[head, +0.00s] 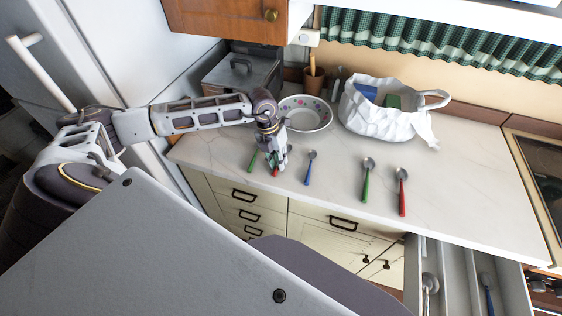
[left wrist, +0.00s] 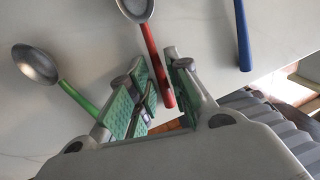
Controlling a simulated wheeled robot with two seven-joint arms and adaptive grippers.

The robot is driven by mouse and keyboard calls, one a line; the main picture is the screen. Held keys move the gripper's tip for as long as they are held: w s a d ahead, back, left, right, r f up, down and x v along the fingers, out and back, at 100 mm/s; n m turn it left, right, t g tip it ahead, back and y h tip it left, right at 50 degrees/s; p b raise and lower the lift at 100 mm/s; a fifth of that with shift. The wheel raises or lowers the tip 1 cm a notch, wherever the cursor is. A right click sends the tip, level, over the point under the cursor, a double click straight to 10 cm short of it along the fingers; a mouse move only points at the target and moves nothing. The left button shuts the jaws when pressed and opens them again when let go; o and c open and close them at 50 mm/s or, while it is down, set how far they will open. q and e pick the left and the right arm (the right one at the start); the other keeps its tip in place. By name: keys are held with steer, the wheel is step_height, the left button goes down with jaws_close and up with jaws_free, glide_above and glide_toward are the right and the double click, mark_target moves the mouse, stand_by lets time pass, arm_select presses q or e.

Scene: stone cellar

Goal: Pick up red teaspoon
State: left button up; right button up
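A red-handled teaspoon (left wrist: 154,60) lies on the worktop in the left wrist view, bowl at the top. My left gripper (left wrist: 156,76) is open, with one finger on each side of the red handle and a gap beside it. In the head view my left gripper (head: 274,165) points down at the front of the worktop and hides most of this spoon; a bit of red shows at its tips. A second red teaspoon (head: 402,191) lies further right on the worktop. My right gripper is not in view.
Close to the gripper lie a green spoon (left wrist: 76,96) and a blue spoon (left wrist: 242,35). Another green spoon (head: 367,179) lies further right. Behind stand a patterned bowl (head: 305,112) and a white bag (head: 385,115). An open drawer (head: 455,280) holds spoons at the lower right.

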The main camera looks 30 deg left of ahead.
arm_select(q)
steer(key=shift+c, duration=0.2)
jaws_close()
steer(key=shift+r, duration=0.1)
step_height(320, 180, up, 10)
steer(key=b, duration=0.1)
stand_by(0.4)
stand_by(0.6)
